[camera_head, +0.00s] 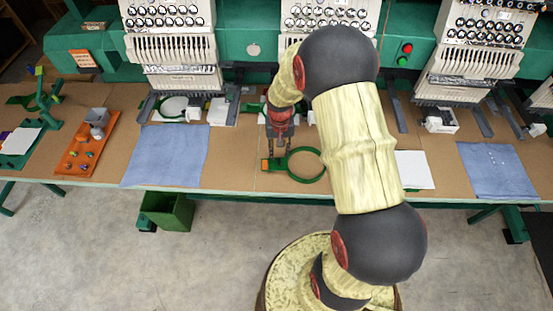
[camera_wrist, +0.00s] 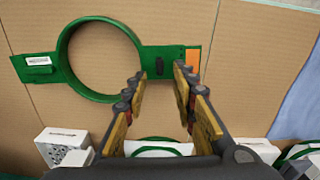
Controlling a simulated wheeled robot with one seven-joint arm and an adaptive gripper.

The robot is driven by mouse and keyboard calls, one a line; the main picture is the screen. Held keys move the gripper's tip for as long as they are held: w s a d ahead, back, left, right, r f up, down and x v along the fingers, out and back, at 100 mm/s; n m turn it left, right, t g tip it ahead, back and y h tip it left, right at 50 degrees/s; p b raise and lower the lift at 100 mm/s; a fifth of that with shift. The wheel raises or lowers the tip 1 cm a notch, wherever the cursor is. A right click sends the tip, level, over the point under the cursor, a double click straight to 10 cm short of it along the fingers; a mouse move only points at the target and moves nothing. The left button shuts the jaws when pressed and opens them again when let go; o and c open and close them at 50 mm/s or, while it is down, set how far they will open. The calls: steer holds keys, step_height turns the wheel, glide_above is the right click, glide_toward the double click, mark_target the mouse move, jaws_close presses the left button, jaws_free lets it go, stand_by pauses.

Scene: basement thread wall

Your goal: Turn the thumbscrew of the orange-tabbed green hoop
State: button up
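The orange-tabbed green hoop (camera_head: 308,181) lies flat on the brown worktable near its front edge. In the wrist view its ring (camera_wrist: 98,98) shows whole, with an orange tab (camera_wrist: 193,58) at the end of its right arm. The small dark thumbscrew (camera_wrist: 159,67) stands on that arm, between the ring and the tab. My gripper (camera_wrist: 161,73) is open, with one fingertip on each side of the thumbscrew and a gap showing on both sides. In the head view my gripper (camera_head: 278,151) points down over the hoop's tab end; the thumbscrew is too small to make out there.
Blue cloths (camera_head: 168,156) lie left and right on the table. An orange tray (camera_head: 84,150) with small parts is at the far left. Embroidery machines (camera_head: 180,48) stand behind, with another green hoop (camera_head: 174,108) by one. A white sheet (camera_head: 414,170) lies right of my arm.

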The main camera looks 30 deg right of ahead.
mark_target(279, 160)
steer(key=shift+f, duration=2.4)
steer(key=c, duration=0.4)
jaws_close()
